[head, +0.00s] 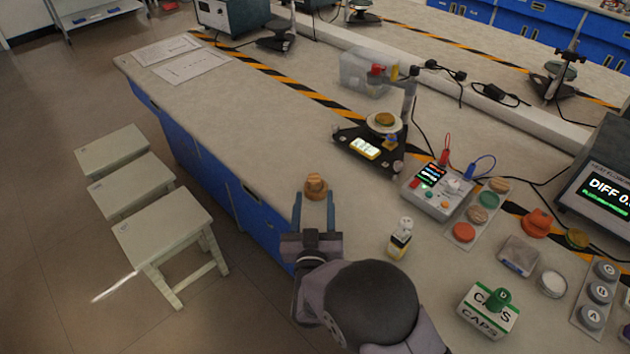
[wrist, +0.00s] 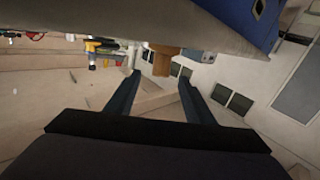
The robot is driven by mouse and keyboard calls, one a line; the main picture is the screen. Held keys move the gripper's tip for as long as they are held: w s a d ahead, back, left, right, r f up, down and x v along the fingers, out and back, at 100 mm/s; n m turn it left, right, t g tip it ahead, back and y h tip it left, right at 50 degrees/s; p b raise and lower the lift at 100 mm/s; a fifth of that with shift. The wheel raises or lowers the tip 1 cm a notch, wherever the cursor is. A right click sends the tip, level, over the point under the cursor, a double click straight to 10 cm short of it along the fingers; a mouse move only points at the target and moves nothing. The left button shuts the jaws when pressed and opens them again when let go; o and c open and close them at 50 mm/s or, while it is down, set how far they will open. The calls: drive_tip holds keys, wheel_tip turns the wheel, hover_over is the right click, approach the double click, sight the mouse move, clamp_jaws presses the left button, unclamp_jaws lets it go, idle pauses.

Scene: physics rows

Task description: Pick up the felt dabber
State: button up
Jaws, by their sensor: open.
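A small brown knobbed piece, which looks like the felt dabber (head: 316,184), stands upright near the bench's front edge. It also shows in the wrist view (wrist: 164,62), just past the fingertips and between their lines. My gripper (head: 314,203) is open, with its two blue fingers pointing at the dabber from the near side. In the wrist view my gripper (wrist: 160,79) is empty. I cannot tell whether the fingertips reach beside the dabber or stop just short of it.
A small bottle with a yellow label (head: 400,240) stands right of my gripper. A black-based stand (head: 372,148) and a control box (head: 437,190) are farther back.

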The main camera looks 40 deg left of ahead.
sight(314, 184)
drive_tip(key=x, duration=0.1)
drive_tip(key=p+x, duration=0.1)
drive_tip(key=x, duration=0.1)
drive_tip(key=shift+w+a+r, duration=0.15)
drive_tip(key=shift+a+r, duration=0.05)
drive_tip(key=shift+a, duration=0.1)
drive_tip(key=shift+w+a, duration=0.5)
drive_tip(key=shift+a, duration=0.05)
clamp_jaws()
drive_tip(key=shift+r, duration=0.15)
wheel_tip(314, 184, up, 10)
drive_tip(key=shift+b, duration=0.3)
